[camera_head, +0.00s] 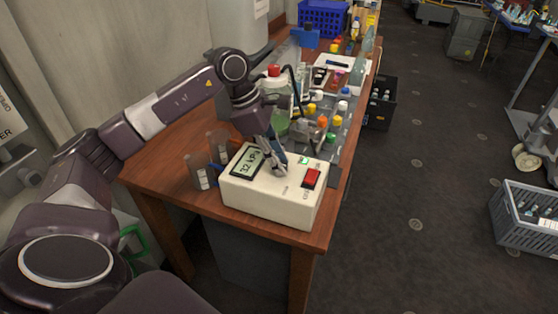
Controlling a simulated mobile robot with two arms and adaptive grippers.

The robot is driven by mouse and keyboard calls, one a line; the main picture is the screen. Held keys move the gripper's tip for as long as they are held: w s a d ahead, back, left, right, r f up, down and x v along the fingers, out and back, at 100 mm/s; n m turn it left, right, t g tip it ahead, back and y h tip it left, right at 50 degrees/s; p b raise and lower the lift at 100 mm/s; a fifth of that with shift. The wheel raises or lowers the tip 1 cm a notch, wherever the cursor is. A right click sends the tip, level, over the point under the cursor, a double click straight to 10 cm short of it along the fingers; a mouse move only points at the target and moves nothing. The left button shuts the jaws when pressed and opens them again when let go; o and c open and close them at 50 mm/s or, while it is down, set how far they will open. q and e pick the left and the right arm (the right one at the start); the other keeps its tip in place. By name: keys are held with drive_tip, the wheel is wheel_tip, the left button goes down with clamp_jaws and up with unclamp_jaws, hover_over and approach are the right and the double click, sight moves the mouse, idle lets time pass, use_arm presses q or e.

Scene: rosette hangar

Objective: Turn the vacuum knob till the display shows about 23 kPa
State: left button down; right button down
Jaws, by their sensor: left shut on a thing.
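A cream vacuum pump box (267,209) stands at the front of the wooden table. Its display (247,161), on the left of the top face, appears to read 32 kPa, small and tilted in the picture. A red switch (312,178) sits on the right of the top face. My left gripper (280,166) reaches down onto the top of the box between the display and the switch. It is shut on the vacuum knob, which is mostly hidden by the fingers. My right gripper is out of view.
Two cups (202,172) stand left of the box. A red-capped bottle (275,86) and several small coloured-capped bottles (322,121) crowd the table behind it. A blue basket (323,19) is at the back. The floor (420,180) to the right is open, with a grey crate (530,227).

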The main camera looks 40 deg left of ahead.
use_arm(q)
drive_tip(key=shift+a+r, duration=0.1)
drive_tip(key=c, duration=1.6)
unclamp_jaws()
drive_tip(key=v, duration=1.2)
drive_tip(key=shift+s, duration=0.1)
